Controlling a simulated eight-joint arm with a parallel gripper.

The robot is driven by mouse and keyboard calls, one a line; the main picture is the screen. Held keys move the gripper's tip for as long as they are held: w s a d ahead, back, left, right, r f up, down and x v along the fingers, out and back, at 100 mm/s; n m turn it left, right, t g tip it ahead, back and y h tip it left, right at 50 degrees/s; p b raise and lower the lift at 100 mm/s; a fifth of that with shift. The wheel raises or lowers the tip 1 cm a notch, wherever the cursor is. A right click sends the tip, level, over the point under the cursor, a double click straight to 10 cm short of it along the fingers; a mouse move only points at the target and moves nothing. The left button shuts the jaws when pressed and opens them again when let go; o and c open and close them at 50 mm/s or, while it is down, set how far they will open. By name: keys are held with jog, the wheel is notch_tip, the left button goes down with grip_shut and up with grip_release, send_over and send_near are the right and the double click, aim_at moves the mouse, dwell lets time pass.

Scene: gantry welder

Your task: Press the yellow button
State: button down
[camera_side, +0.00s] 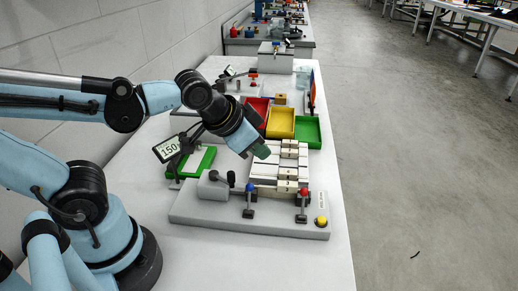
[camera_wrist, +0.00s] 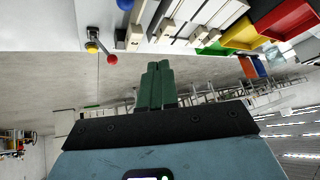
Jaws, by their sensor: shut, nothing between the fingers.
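The yellow button (camera_side: 321,221) sits at the near right corner of a grey base plate (camera_side: 215,213) in the side view. In the wrist view a small yellow spot, likely the button (camera_wrist: 91,48), shows at the upper left beside a red knob. My gripper (camera_side: 262,153) is above the far part of the plate, near the white blocks, well behind and left of the button and not touching it. Its green fingers (camera_wrist: 156,70) are together and empty in the wrist view.
A red-knobbed lever (camera_side: 303,192) stands just left of the button and a blue-knobbed lever (camera_side: 249,187) farther left. Red (camera_side: 256,110), yellow (camera_side: 281,123) and green (camera_side: 307,132) bins stand behind. A display reading 150 (camera_side: 167,149) is left. The table's right edge is close to the button.

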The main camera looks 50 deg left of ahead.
aim_at(321, 221)
jog(key=w+d+m, duration=0.2)
jog(key=d+m, duration=0.2)
jog(key=d, duration=0.3)
jog(key=w+d+m+t+h, duration=0.1)
jog(key=w+d+m, duration=0.2)
jog(key=d, duration=0.3)
jog(key=shift+d+m+t, duration=0.3)
jog(key=shift+d+m, duration=0.1)
jog(key=shift+m, duration=0.3)
jog(key=shift+f, duration=0.1)
jog(key=shift+f, duration=4.3)
jog(key=shift+f, duration=0.1)
jog(key=shift+f, duration=0.35)
